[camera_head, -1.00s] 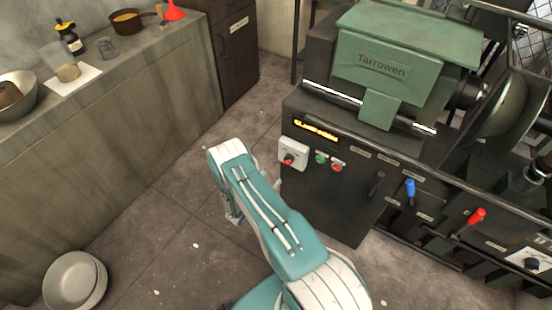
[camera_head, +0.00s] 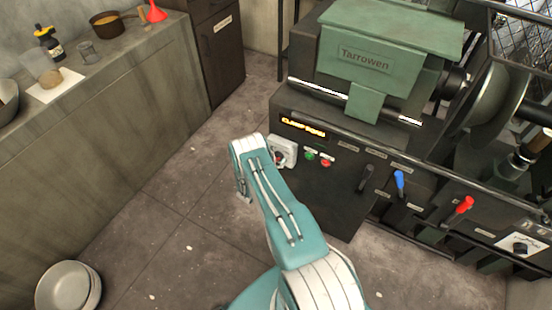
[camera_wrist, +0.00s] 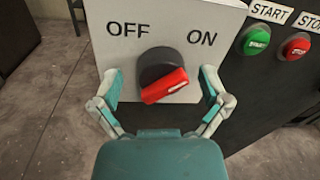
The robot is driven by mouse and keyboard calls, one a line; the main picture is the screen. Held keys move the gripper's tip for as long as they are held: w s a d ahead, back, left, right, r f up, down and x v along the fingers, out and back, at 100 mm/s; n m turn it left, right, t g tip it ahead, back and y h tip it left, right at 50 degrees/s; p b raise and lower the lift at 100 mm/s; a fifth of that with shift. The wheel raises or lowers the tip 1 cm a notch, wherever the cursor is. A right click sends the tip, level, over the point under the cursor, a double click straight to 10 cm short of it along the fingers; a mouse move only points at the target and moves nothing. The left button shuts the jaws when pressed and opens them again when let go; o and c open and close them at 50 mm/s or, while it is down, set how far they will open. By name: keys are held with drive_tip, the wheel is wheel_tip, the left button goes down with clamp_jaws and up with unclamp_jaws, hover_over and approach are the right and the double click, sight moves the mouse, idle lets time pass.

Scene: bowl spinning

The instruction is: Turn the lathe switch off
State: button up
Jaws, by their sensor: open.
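The lathe switch is a white box (camera_wrist: 179,25) lettered OFF on the left and ON on the right. Its round black knob (camera_wrist: 158,64) carries a red bar (camera_wrist: 165,87), tilted with its right end higher, toward the ON side. The switch box also shows in the head view (camera_head: 289,146), partly hidden by my arm. My gripper (camera_wrist: 160,76) is open in the wrist view, one finger on each side of the knob. A gap shows between each finger and the knob. In the head view my arm hides the gripper.
A green START button (camera_wrist: 256,40) and red STOP button (camera_wrist: 296,46) sit right of the switch. The lathe (camera_head: 320,190) has black, blue (camera_head: 399,182) and red (camera_head: 462,208) levers farther right. A counter (camera_head: 110,120) stands at left. Bowls (camera_head: 68,287) lie on the floor.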

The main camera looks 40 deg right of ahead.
drive_tip(key=c, duration=1.1)
drive_tip(key=shift+w, duration=0.1)
drive_tip(key=shift+c, duration=0.2)
drive_tip(key=n, duration=0.4)
drive_tip(key=shift+w+a, duration=0.1)
drive_tip(key=n, duration=0.5)
drive_tip(key=shift+n+t, duration=0.3)
drive_tip(key=shift+t, duration=0.1)
drive_tip(key=n, duration=0.5)
drive_tip(key=shift+f, duration=0.2)
drive_tip(key=shift+f+n+t, duration=0.2)
drive_tip(key=shift+n+t, duration=0.3)
drive_tip(key=shift+n, duration=1.5)
drive_tip(key=shift+s, duration=0.2)
drive_tip(key=shift+f, duration=0.1)
